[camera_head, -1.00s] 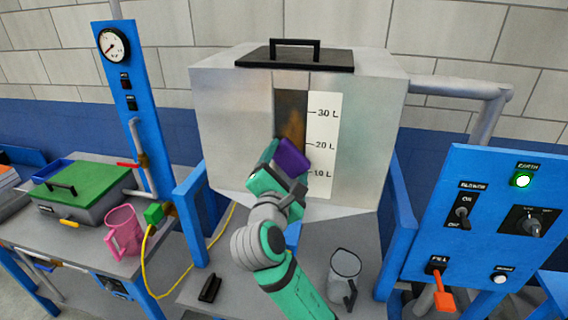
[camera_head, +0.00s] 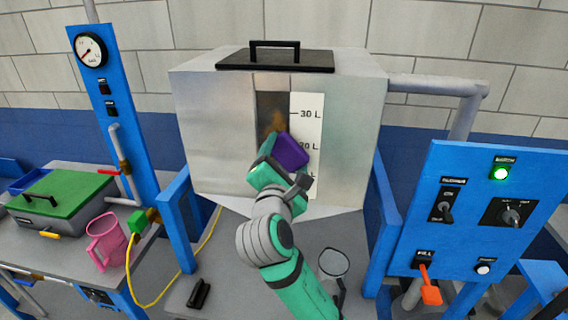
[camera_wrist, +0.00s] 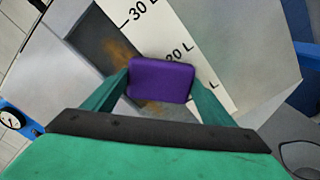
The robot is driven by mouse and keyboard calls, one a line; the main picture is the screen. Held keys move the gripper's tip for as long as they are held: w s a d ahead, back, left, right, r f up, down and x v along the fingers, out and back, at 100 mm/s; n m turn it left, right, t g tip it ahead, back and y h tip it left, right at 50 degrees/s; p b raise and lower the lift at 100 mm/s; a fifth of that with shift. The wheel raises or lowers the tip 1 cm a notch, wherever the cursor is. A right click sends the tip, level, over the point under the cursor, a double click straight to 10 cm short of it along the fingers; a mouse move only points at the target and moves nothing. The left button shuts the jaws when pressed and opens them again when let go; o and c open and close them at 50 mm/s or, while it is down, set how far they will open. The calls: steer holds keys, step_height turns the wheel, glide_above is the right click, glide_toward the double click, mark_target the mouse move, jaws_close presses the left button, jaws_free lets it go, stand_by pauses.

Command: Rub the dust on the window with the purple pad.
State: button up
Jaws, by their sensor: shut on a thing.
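My gripper (camera_wrist: 161,84) is shut on the purple pad (camera_wrist: 161,78), with one green finger on each side of it. In the head view the pad (camera_head: 291,151) is in front of the tank, over the lower window and part of the scale. The window (camera_head: 272,108) is a dark vertical strip in the tank front. Brown dust (camera_wrist: 122,50) shows on the window above the pad, and a fainter brownish patch shows below it in the wrist view. The pad hides part of the window. I cannot tell whether it touches the glass.
The metal tank (camera_head: 219,130) has a black-handled lid (camera_head: 275,62) and a white litre scale (camera_head: 306,110) right of the window. A blue control panel (camera_head: 470,225) stands at right. A pink jug (camera_head: 105,243) and green-lidded box (camera_head: 60,195) are at left.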

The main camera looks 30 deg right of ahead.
steer(key=shift+w+a+r, duration=0.15)
